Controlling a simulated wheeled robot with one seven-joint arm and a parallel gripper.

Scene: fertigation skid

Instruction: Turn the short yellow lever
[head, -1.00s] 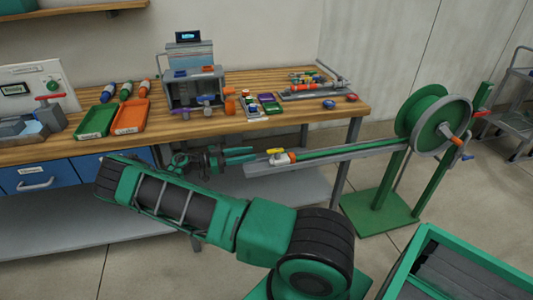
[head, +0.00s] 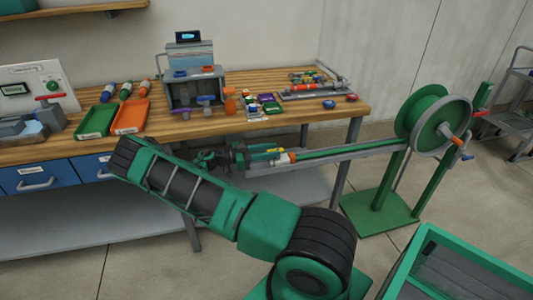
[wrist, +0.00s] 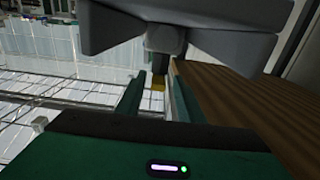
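The short yellow lever (head: 279,150) sits on a pipe valve with an orange part (head: 291,157), at the left end of a long grey rail in the head view. My gripper (head: 270,152) is open, with its two green fingers pointing right at the lever. I cannot tell whether either finger touches the lever.
The wooden workbench (head: 240,128) stands behind my arm, with green (head: 95,121) and orange (head: 130,117) trays and several small items on it. A green hose reel (head: 424,113) stands at the rail's right end. A green-rimmed bin (head: 425,240) is at lower right.

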